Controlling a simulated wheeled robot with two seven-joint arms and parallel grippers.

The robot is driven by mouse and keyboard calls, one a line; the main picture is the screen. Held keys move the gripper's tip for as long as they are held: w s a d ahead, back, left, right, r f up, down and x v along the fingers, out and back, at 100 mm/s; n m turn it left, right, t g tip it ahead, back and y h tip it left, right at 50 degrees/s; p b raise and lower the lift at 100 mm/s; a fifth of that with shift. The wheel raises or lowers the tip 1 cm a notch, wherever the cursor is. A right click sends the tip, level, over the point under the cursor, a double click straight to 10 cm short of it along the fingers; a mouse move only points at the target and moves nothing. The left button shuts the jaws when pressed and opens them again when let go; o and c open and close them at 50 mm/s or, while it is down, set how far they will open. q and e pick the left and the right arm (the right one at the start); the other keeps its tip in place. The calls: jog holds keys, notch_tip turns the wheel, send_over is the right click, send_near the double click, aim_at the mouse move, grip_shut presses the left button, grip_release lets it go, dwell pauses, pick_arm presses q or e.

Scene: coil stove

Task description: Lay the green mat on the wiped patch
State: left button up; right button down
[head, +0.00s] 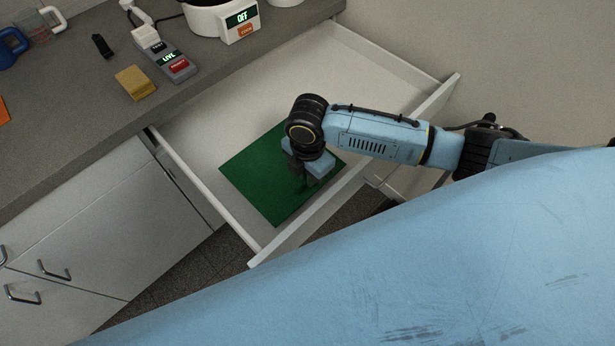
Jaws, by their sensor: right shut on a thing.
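The green mat (258,175) is a flat dark green square inside the open drawer (205,125), towards its front. My right gripper (302,182) reaches down over the mat's right part and is shut on it. The wrist and arm cover the mat's upper right part, and the fingertips are hard to make out in the shade. I cannot tell whether the mat is lifted off the drawer floor. I cannot make out a wiped patch. My left gripper is not in view.
The drawer's front panel (305,215) and side walls surround the mat.

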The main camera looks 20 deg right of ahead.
jog(key=shift+f, duration=1.5)
jog(key=c, duration=1.5)
grip_release()
jog(key=shift+f, duration=0.15)
jog(key=shift+o, duration=0.2)
notch_tip(320, 180, up, 12)
jog(key=p, duration=0.1)
jog(key=shift+r+p, duration=0.2)
jog(key=shift+p, duration=0.1)
